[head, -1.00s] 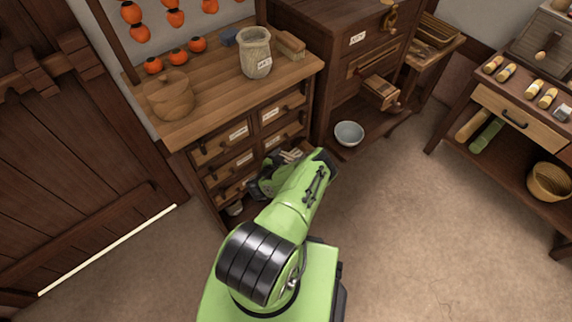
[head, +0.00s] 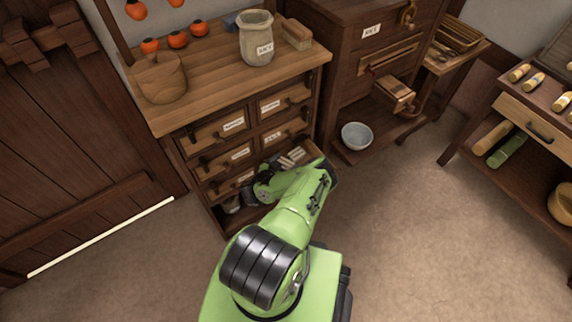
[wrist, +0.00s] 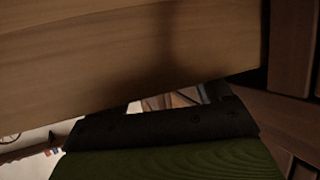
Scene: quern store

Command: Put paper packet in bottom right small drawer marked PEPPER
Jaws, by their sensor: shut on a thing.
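The bottom right small drawer (head: 312,160) stands out from the cabinet in the head view, with several pale pieces (head: 290,158) inside. Its front, label and handle are mostly hidden by my arm. My gripper (head: 256,192) is low at this drawer's front, shut, seemingly on its handle; the grip itself is hidden. In the wrist view a broad wooden surface (wrist: 130,55), likely the drawer front, fills the top. Pale and blue-grey pieces (wrist: 175,98) show in a gap at the dark gripper. I cannot single out the paper packet.
The other small drawers (head: 240,153) are shut and labelled. A jar (head: 257,40), a lidded wooden pot (head: 162,80) and a brush (head: 296,35) stand on the cabinet top (head: 215,75). A pale bowl (head: 356,136) sits to the right. Open floor (head: 410,240) lies at right.

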